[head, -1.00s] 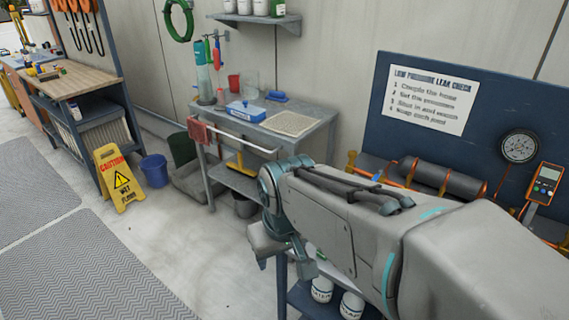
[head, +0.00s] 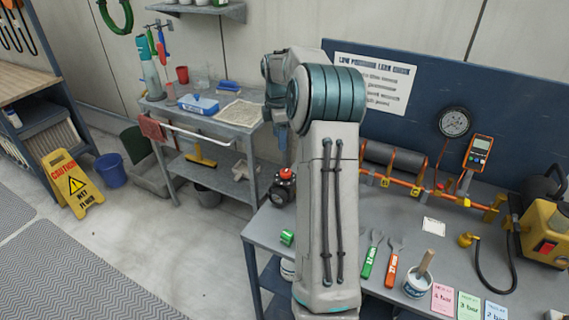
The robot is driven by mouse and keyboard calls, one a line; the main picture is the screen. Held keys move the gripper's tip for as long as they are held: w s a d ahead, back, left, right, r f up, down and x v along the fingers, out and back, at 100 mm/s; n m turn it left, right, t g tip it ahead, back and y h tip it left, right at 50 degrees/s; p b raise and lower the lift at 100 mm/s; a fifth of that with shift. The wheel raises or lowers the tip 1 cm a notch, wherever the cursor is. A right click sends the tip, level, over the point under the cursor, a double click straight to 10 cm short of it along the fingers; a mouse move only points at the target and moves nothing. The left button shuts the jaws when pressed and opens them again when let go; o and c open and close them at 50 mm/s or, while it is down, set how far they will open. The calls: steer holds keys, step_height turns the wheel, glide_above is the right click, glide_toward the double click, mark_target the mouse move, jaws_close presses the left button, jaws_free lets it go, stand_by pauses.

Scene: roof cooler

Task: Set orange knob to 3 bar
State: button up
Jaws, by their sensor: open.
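Which part is the orange knob I cannot tell for sure. A small black device with an orange-red top (head: 285,174) stands at the bench's left end. Orange pipe fittings (head: 415,188) run along the back with a grey cylinder. A round pressure gauge (head: 454,122) stands behind them; its reading is too small to make out. My gripper (head: 283,152) hangs down at the far end of my raised arm, above the black device in the picture. It is open and appears empty, partly hidden by my arm, and does not visibly touch anything.
The grey bench (head: 400,225) carries an orange meter (head: 478,150), green and orange tools, a brush pot (head: 418,282), a yellow machine (head: 545,235) and a black hose. Pink, green (head: 469,306) and blue cards lie in front. A side table (head: 215,125) stands behind left.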

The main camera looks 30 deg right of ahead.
mark_target(286, 171)
steer(key=shift+n, duration=0.5)
steer(key=d+f, duration=0.1)
steer(key=f, duration=0.4)
steer(key=f+p, duration=0.1)
steer(key=f, duration=0.4)
steer(key=d+f+p, duration=0.1)
steer(key=f, duration=0.3)
steer(key=shift+w+d+f, duration=0.3)
steer(key=shift+d+f, duration=0.05)
steer(key=shift+f, duration=0.05)
steer(key=shift+c, duration=0.4)
steer(key=c, duration=0.9)
